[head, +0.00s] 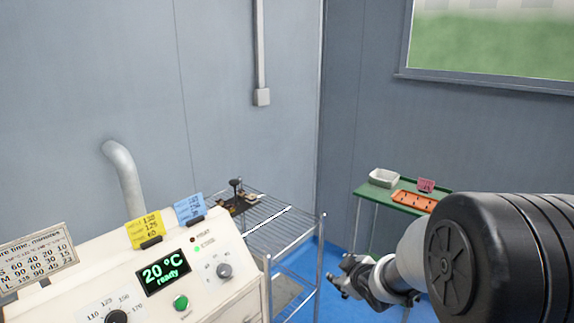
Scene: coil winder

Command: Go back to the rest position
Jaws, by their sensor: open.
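My gripper (347,279) is at the lower middle right in the head view, at the end of my arm, which comes in from the right edge. Its fingers are apart and I see nothing between them. It hangs in front of the blue floor, to the right of the wire rack (322,240) and apart from it as far as the picture shows. Part of the gripper is small and dark, so its fingertips are not sharp.
A cream machine (215,289) with a display (163,274) reading "20 °C ready" stands at lower left. A dark device (236,190) sits on the wire rack. A green table (367,191) at the right holds a white bin (384,178) and an orange tray (413,201).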

